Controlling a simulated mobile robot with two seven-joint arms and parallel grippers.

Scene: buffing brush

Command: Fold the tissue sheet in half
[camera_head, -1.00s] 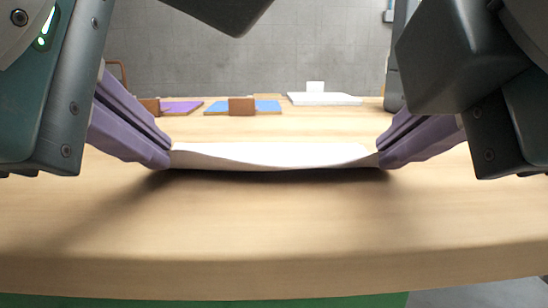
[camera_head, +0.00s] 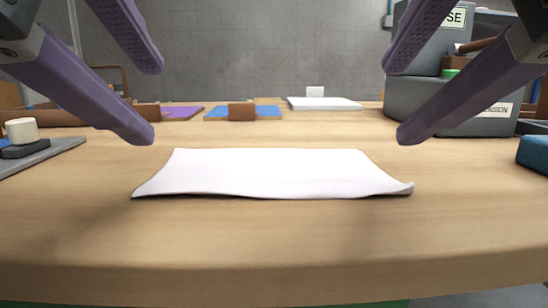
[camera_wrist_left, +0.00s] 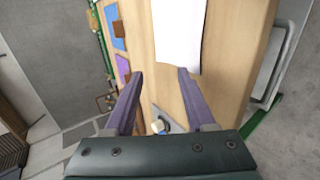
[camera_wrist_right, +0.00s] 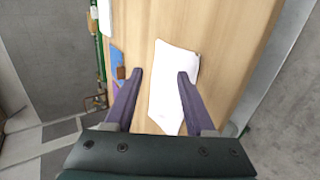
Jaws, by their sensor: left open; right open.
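The white tissue sheet (camera_head: 270,175) lies on the table in the middle of the head view. Its near edge is slightly wavy and its near right corner curls up a little. My left gripper (camera_head: 148,100) is open and empty, above the table beyond the sheet's left side. My right gripper (camera_head: 402,100) is open and empty, likewise on the right. Both are clear of the sheet. The sheet also shows in the left wrist view (camera_wrist_left: 178,30) and the right wrist view (camera_wrist_right: 168,85). I cannot tell whether it has more than one layer.
The wooden table (camera_head: 270,240) is bare around the sheet. A blue board (camera_head: 260,110) with a brown block (camera_head: 241,111), a purple board (camera_head: 182,112) and a white slab (camera_head: 325,103) lie at the back. Grey bins (camera_head: 450,108) stand at right. A grey tray (camera_head: 45,155) is at left.

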